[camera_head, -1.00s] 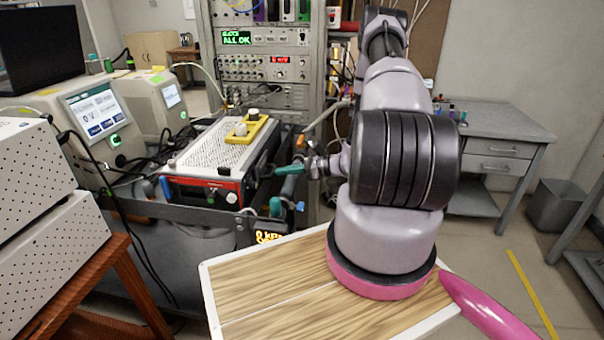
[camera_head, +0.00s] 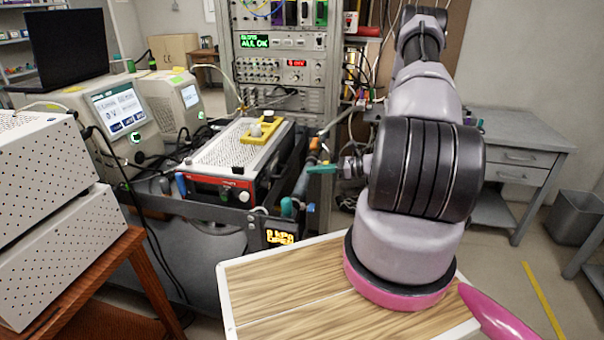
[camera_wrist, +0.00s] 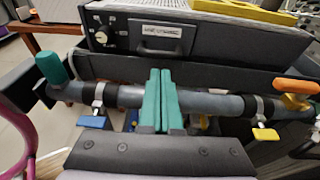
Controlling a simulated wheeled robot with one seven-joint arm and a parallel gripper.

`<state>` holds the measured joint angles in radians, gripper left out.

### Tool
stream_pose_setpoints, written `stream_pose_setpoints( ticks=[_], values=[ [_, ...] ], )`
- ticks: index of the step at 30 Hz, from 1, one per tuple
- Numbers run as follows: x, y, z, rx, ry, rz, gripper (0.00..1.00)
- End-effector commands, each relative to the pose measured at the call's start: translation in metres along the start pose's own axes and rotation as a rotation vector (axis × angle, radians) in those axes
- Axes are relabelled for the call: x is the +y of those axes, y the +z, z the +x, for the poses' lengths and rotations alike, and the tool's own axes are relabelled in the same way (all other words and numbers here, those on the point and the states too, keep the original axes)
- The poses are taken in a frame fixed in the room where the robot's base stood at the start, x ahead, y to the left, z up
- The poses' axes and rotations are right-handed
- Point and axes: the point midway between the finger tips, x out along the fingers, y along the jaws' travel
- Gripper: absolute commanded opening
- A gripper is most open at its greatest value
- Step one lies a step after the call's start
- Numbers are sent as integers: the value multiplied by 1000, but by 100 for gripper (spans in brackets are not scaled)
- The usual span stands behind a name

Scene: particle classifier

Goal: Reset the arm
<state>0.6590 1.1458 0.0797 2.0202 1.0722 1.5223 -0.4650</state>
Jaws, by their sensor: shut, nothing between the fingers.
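My gripper (camera_head: 322,168) shows in the head view as teal fingers pointing left, just right of the pipe with the coloured handles. In the wrist view my gripper (camera_wrist: 160,92) has its two green fingers side by side and pressed together, with nothing between them. The grey pipe (camera_wrist: 215,103) runs across behind the fingers. I cannot tell whether they touch it. My wrist is partly hidden behind my arm in the head view.
An orange handle (camera_wrist: 297,88) and a teal knob (camera_wrist: 50,66) are on the pipe. A perforated instrument (camera_head: 232,150) sits on the cart beyond, with a yellow bracket (camera_head: 260,130) on top. A rack (camera_head: 285,70) stands behind. Open floor (camera_head: 515,265) lies at right.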

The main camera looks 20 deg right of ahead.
Motion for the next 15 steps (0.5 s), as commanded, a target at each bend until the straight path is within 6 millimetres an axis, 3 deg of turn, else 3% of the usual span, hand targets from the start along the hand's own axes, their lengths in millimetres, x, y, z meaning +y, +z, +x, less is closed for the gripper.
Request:
stream_pose_setpoints(
  ticks=[1,6,15],
  values=[
    [-1,-1,-14,2,-6,1,0],
    [0,-1,-45,2,-5,1,0],
    [0,-1,-64,3,-2,1,0]
  ],
)
